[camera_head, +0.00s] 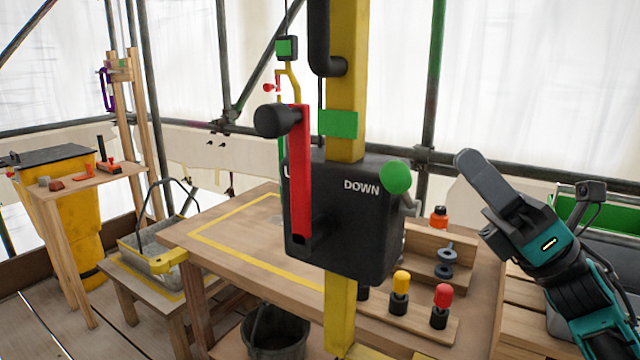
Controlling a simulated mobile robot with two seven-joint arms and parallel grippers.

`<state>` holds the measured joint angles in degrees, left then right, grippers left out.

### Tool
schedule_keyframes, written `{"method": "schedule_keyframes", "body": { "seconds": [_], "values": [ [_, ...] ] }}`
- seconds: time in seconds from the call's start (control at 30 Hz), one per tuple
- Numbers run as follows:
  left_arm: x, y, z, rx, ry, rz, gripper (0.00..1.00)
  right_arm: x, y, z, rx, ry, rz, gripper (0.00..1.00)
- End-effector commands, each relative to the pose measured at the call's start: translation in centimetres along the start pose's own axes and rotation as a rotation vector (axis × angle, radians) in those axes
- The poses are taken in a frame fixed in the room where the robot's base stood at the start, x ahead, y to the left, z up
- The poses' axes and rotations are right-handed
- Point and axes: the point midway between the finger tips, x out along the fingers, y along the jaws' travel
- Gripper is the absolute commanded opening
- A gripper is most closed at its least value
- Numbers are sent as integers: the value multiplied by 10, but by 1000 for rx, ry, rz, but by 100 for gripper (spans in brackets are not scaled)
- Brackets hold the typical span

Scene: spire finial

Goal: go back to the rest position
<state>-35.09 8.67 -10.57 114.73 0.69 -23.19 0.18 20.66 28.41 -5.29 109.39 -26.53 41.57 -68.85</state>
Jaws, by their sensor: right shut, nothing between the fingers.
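My right gripper (476,172) is at the right of the head view, with teal and black links behind it. Its fingers are together with nothing between them, and they point up and to the left. It is to the right of the black winch box (345,235) marked DOWN and appears apart from it. The box has a red crank (300,180) with a black knob and a lever with a green ball (397,176). My left gripper is not in view.
A yellow post (346,100) carries the winch box. Behind it is a wooden workbench (225,265) with a wooden rack (430,250) and several colored-top tools. A metal tub (155,240), a small tool table (85,185) and a yellow bin (78,220) stand left. Scaffold poles line the back.

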Motion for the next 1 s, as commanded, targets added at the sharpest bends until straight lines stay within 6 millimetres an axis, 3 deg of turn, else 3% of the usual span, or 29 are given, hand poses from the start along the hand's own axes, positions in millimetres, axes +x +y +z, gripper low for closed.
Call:
{"method": "schedule_keyframes", "body": {
  "seconds": [0.1, 0.2, 0.37, 0.5, 0.6, 0.7, 0.83, 1.0],
  "values": [
    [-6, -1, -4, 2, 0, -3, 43, -41, -38, -37, 420, -146, -253, 0],
    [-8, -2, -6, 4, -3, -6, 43, -86, -61, -77, 760, -300, -463, 0],
    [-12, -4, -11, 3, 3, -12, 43, -174, -70, -156, 1259, -615, -795, 0],
    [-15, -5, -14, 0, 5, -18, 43, -248, -44, -226, 1599, -939, -1053, 0],
    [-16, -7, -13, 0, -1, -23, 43, -290, -14, -267, 1763, -1167, -1202, 0],
    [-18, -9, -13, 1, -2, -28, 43, -320, 16, -297, 1866, -1363, -1312, 0],
    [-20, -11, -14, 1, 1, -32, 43, -342, 44, -320, 1929, -1528, -1395, 0],
    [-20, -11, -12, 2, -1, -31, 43, -349, 53, -327, 1948, -1590, -1423, 0]
  ]
}}
